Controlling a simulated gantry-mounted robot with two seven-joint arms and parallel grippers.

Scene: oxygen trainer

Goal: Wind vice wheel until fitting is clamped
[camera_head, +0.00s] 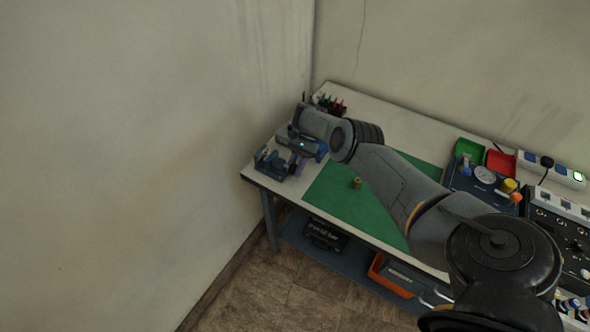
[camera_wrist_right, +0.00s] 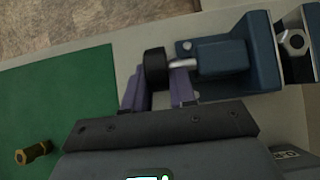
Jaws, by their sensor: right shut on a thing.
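The blue vice (camera_head: 268,160) stands at the left end of the workbench and also shows in the right wrist view (camera_wrist_right: 225,57). Its black wheel (camera_wrist_right: 155,68) sits on a short bright screw at the vice's left end. My right gripper (camera_wrist_right: 158,88) is shut on the wheel, with one purple finger on each side of it. In the head view the right gripper (camera_head: 296,164) is beside the vice. A grey metal fitting (camera_wrist_right: 295,42) with a dark hole sits between the vice jaws; I cannot tell whether both jaws touch it. My left gripper is not in view.
Green (camera_head: 467,149) and red (camera_head: 499,163) trays and a dark panel lie to the right. A rack of coloured tools (camera_head: 330,104) is behind the arm. The wall is close on the left.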

